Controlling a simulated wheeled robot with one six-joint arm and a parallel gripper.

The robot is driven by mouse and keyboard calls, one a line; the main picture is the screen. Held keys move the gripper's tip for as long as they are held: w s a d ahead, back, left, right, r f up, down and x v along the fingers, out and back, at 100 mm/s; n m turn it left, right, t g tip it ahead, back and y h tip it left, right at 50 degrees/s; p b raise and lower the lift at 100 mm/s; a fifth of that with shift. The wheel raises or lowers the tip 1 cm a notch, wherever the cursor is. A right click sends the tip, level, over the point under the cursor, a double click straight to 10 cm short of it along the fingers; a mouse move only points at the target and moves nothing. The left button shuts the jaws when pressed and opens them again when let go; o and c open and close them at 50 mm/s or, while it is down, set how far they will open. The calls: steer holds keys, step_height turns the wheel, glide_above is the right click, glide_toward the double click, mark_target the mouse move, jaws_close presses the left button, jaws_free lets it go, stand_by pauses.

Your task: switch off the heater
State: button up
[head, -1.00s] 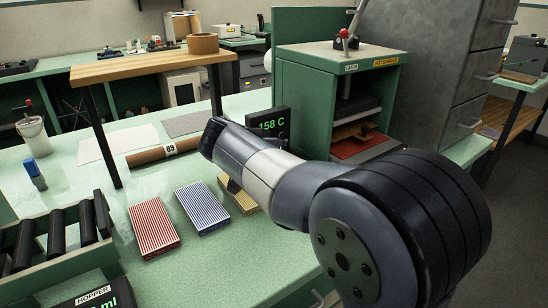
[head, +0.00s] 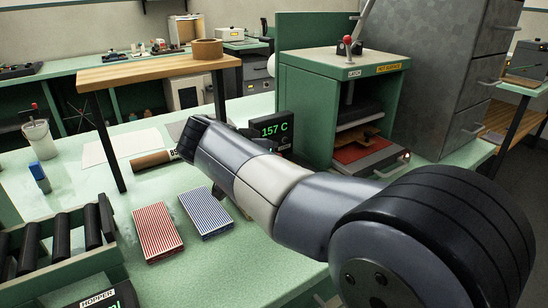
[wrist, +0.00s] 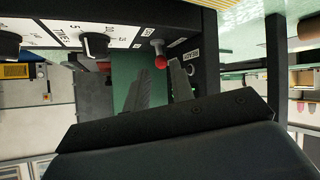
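In the wrist view my gripper (wrist: 160,72) shows two dark fingers with a gap between them; it is open and empty. A small lever with a red ball tip (wrist: 160,62) stands out from a panel (wrist: 125,28) just beyond the fingertips, roughly in line with the gap. I cannot tell whether the fingers touch it. A small label (wrist: 193,54) beside the lever is too small to read. My gripper's fingers are hidden there.
Black knobs (wrist: 95,43) sit beside the lever. In the head view a green press (head: 305,110) marked HOT SURFACE has a red-knobbed lever (head: 348,41) on top. A wooden shelf (head: 150,70) stands left of my arm. Striped red (head: 157,230) and blue (head: 206,211) packs lie on the bench.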

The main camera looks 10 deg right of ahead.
steer(key=v, duration=0.5)
steer(key=shift+f, duration=0.1)
steer(key=x, duration=1)
steer(key=shift+w+d+f+b, duration=0.1)
steer(key=shift+w+d+b, duration=0.05)
steer(key=shift+b, duration=0.25)
steer(key=shift+w+d+p, duration=0.15)
steer(key=shift+p, duration=0.2)
steer(key=shift+f+b, duration=0.15)
steer(key=shift+b, duration=0.2)
